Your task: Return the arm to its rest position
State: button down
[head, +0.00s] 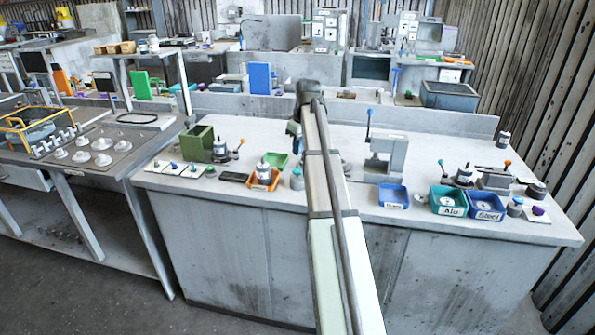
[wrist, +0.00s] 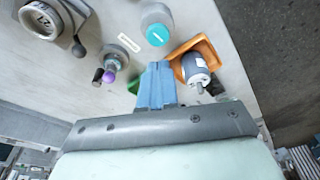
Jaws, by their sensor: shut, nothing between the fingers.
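My arm (head: 325,190) reaches out from the bottom middle of the head view over the workbench. My gripper (head: 293,130) hangs above the bench at the arm's far end, partly hidden by the arm. In the wrist view my gripper's blue fingers (wrist: 156,68) are together with nothing held. An orange tray (wrist: 207,46) with a grey motor-like part (wrist: 195,68) lies just right of the fingers in that view. A jar with a teal lid (wrist: 157,33) stands beyond the fingertips. The fingers look apart from these things, but the exact height is unclear.
A grey press (head: 388,157), a blue tray (head: 393,204) and labelled Alu (head: 447,211) and Steel (head: 486,216) trays stand right. Free bench surface lies along the front.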

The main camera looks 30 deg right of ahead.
jog(key=w+a+f+m+h, duration=0.1)
jog(key=w+a+f, duration=0.1)
jog(key=a, duration=0.6)
jog(key=w+a+f+m, duration=0.1)
jog(key=a+f, duration=0.1)
jog(key=a, duration=0.6)
jog(key=s+a+f+g, duration=0.1)
jog(key=s+a+f, duration=0.2)
jog(key=f, duration=0.7)
jog(key=s+a+f+g, duration=0.1)
jog(key=s+a+f, duration=0.25)
jog(key=f, duration=0.65)
jog(key=s+a+f+g, duration=0.2)
jog(key=s+f, duration=0.2)
jog(key=f, duration=0.6)
jog(key=s+a+f+g, duration=0.2)
jog(key=s+a+f, duration=0.2)
jog(key=s+f, duration=0.95)
jog(key=s+a+f+g, duration=0.1)
jog(key=s+a+f, duration=0.3)
jog(key=s+f, duration=0.9)
jog(key=s+a+m+g, duration=0.1)
jog(key=s+g, duration=0.1)
jog(key=s, duration=1.4)
jog(key=shift+s+a+f, duration=0.2)
jog(key=shift+s+f, duration=0.05)
jog(key=shift+f, duration=0.1)
jog(key=c, duration=1.8)
grip_release()
